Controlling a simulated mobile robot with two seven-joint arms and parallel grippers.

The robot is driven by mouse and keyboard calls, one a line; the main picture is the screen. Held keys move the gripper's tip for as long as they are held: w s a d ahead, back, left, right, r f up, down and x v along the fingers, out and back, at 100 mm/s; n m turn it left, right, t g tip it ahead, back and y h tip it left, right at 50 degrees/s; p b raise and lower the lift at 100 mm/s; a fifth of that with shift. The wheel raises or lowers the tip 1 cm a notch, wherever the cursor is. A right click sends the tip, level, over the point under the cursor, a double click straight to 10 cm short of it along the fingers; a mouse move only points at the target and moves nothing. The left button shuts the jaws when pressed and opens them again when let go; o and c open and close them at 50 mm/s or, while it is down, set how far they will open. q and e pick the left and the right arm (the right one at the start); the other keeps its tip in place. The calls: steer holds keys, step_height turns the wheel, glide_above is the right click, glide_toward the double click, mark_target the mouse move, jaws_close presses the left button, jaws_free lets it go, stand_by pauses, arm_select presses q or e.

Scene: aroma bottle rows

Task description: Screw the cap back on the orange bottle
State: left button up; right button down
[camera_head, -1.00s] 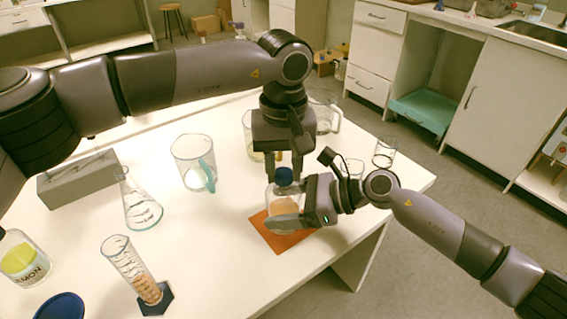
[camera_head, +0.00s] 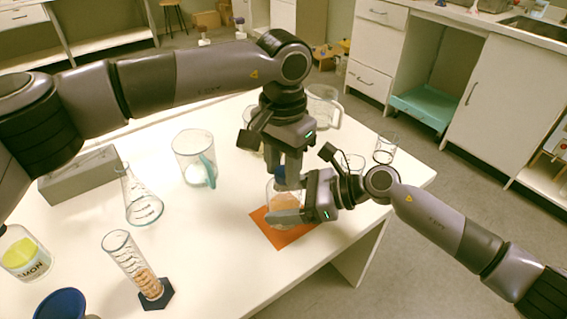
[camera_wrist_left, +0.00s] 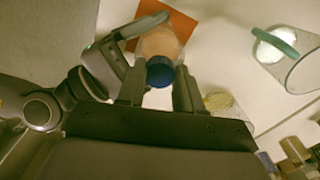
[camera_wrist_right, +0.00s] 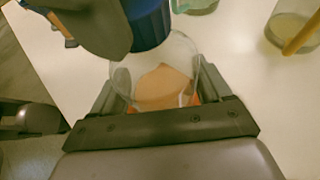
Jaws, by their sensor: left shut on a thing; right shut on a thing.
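The clear orange bottle (camera_head: 287,201) with orange contents stands upright over an orange mat (camera_head: 270,238). My right gripper (camera_head: 288,215) is shut around its body from the right; the right wrist view shows the bottle (camera_wrist_right: 165,85) between both fingers. A dark blue cap (camera_head: 280,176) is at the bottle's mouth, also in the left wrist view (camera_wrist_left: 160,71) and right wrist view (camera_wrist_right: 150,25). My left gripper (camera_head: 288,180) comes down from above and is shut on the cap. The fingers hide the bottle neck, so I cannot tell how tightly the cap sits.
A glass beaker with a teal handle (camera_head: 195,160), a conical flask (camera_head: 140,198) and a measuring cylinder (camera_head: 130,262) stand left on the white table. A lemon-labelled bottle (camera_head: 24,255) and a blue vessel (camera_head: 60,304) are front left. Small beakers (camera_head: 385,148) stand right.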

arm_select(q)
steer(key=shift+m, duration=0.4)
steer(key=o, duration=1.1)
steer(key=shift+r, duration=0.1)
steer(key=shift+r, duration=2.15)
steer(key=shift+c, duration=0.3)
